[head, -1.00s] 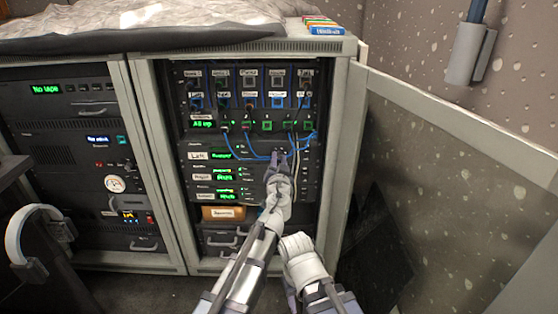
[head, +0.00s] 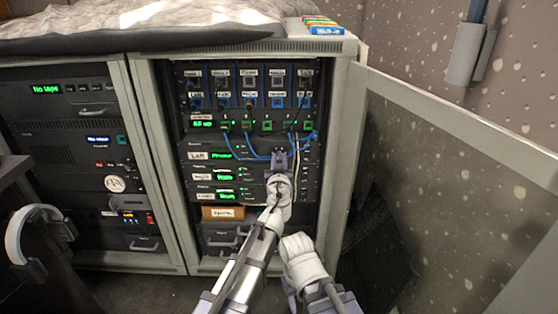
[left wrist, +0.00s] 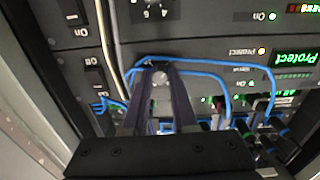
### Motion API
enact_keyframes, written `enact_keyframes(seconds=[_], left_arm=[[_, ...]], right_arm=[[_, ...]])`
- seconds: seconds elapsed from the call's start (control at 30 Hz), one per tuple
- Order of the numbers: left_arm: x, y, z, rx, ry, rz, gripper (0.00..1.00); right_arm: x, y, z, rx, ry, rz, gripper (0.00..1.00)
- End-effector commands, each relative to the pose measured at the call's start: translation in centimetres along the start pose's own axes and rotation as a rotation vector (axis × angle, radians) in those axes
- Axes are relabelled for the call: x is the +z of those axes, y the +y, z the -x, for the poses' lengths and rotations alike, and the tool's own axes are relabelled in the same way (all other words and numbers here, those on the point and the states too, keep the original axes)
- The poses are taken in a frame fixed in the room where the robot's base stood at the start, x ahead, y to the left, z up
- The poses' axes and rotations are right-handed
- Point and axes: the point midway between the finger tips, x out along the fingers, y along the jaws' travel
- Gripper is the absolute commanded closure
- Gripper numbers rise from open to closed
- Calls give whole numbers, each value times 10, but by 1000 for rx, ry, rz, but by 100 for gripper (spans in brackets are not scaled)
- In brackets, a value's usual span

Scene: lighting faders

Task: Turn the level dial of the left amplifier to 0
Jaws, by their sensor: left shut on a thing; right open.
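The left amplifier (head: 199,156) is the top one of a stack of three in the open rack. Its green display (head: 222,155) seems to read "Protect" in the left wrist view (left wrist: 294,57). My left gripper (head: 279,153) is at the right part of its front panel. In the left wrist view, its two dark fingers (left wrist: 160,76) are shut on the small grey level dial (left wrist: 160,79). The fingers hide most of the dial, and I cannot read its setting. My right gripper (head: 299,246) is low in front of the rack, mostly hidden by its own wrist, apart from everything.
Blue cables (head: 237,147) hang from the patch panel above and loop close around my left fingers. A pale cable (head: 294,140) runs down on the right. Two more amplifiers (head: 200,177) sit below. The open rack door (head: 455,127) stands at the right.

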Motion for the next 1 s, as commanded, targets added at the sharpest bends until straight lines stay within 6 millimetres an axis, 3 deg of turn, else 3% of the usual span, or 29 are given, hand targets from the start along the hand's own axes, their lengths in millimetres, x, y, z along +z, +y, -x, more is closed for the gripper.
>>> enact_keyframes(seconds=[0.27, 0.3, 0.57, 1.0], left_arm=[[0, 0, 2, 0, -1, 3, 100], [0, 0, 2, 0, -1, 2, 72], [0, 0, 1, 0, 0, 1, 44], [0, -3, 10, -1, 0, 0, 44]], right_arm=[[0, 0, 0, 0, 0, 0, 50], [0, 0, 0, 0, 0, 0, 50], [0, 0, 0, 0, 0, 0, 50], [0, 0, 0, 0, 0, 0, 50]])
